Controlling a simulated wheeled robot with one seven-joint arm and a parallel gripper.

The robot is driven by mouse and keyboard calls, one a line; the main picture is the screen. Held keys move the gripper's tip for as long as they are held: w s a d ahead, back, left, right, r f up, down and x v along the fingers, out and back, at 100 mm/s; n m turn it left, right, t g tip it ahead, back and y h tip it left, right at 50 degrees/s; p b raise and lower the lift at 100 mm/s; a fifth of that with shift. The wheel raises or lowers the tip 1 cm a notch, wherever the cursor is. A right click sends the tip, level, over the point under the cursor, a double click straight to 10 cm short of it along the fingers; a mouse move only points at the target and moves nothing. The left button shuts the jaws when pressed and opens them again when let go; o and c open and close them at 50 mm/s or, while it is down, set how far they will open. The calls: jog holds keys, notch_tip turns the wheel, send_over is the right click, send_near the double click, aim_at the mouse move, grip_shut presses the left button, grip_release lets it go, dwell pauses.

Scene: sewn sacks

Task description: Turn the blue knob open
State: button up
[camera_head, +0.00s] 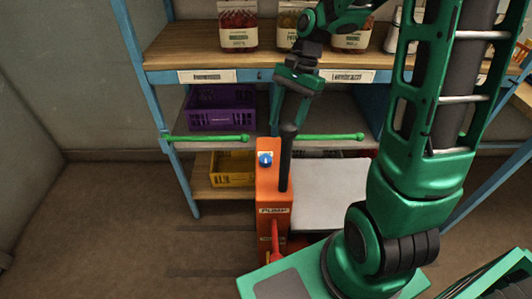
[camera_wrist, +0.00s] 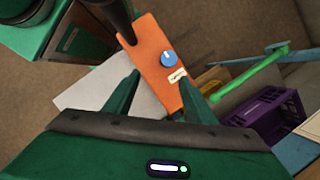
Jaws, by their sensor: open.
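The blue knob (camera_head: 265,159) sits near the top of the front face of an orange pump body (camera_head: 272,188). In the wrist view the blue knob (camera_wrist: 168,60) shows on the orange panel (camera_wrist: 150,45), beyond the fingers, with a small white label (camera_wrist: 178,76) beside it. My gripper (camera_head: 290,118) hangs above and behind the pump in the head view. In the wrist view my gripper (camera_wrist: 158,95) is open, its two green fingers apart with nothing between them. The gap to the knob is hard to judge.
A dark upright post (camera_head: 286,160) stands beside the knob. A blue-framed shelf (camera_head: 150,75) behind holds bagged goods, a purple crate (camera_head: 222,108) and a yellow crate (camera_head: 230,168). A green bar (camera_head: 210,138) crosses the shelf front. Floor at left is clear.

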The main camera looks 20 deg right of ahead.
aim_at(266, 158)
jog(key=shift+m, duration=0.3)
jog(key=x, duration=0.4)
jog(key=w+a+x, duration=0.1)
jog(key=x, duration=0.7)
jog(key=shift+w+a+r, duration=0.1)
jog(key=shift+w+a, duration=0.05)
jog(key=shift+a, duration=0.15)
jog(key=shift+c, duration=0.6)
jog(key=c, duration=0.9)
